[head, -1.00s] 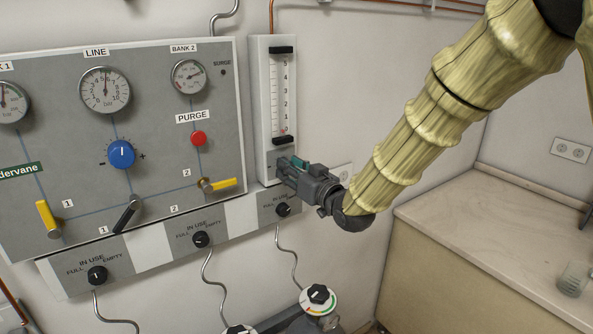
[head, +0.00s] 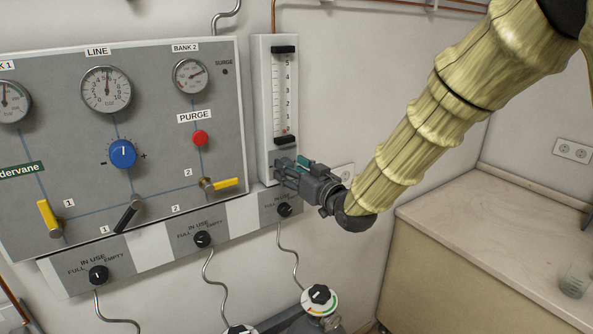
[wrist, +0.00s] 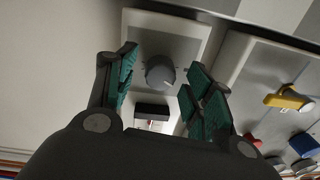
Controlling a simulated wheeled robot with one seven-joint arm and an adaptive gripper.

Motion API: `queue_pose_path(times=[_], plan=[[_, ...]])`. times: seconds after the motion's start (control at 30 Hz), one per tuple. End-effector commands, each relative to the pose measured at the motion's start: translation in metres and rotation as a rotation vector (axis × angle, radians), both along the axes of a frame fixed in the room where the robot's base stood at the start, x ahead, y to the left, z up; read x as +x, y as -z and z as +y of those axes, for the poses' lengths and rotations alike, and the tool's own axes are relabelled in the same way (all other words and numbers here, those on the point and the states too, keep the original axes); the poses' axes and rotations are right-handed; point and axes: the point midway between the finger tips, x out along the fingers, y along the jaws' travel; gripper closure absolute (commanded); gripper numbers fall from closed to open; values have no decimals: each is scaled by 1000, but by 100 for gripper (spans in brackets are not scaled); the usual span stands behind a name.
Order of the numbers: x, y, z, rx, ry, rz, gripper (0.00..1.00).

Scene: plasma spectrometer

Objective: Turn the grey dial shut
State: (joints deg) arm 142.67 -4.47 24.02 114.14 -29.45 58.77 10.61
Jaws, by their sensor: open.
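The grey dial (wrist: 160,72) is a round knob with a pale index mark, on the lower part of the white flow meter (wrist: 190,32) in the wrist view. My gripper (wrist: 162,78) is open, its green-padded fingers on either side of the dial with gaps showing. I cannot tell how deep the tips reach. In the head view my gripper (head: 287,168) is at the foot of the flow meter (head: 263,110) and mostly hides the dial.
The grey panel (head: 150,130) with gauges, a blue knob (head: 123,153), a red button (head: 200,138) and yellow levers (head: 226,183) stands to the left. A black selector (head: 285,209) sits just below my gripper. A counter (head: 480,205) is at right.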

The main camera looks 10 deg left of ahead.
Motion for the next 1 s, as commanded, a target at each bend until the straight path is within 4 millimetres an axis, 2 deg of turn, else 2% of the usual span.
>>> queue_pose_path(times=[0.17, 0.7, 1.0], plan=[[-8, 0, -10, 1, 1, 1, 48], [-68, 0, -76, 1, 1, 0, 48], [-81, 1, -88, 0, 1, 0, 48]])
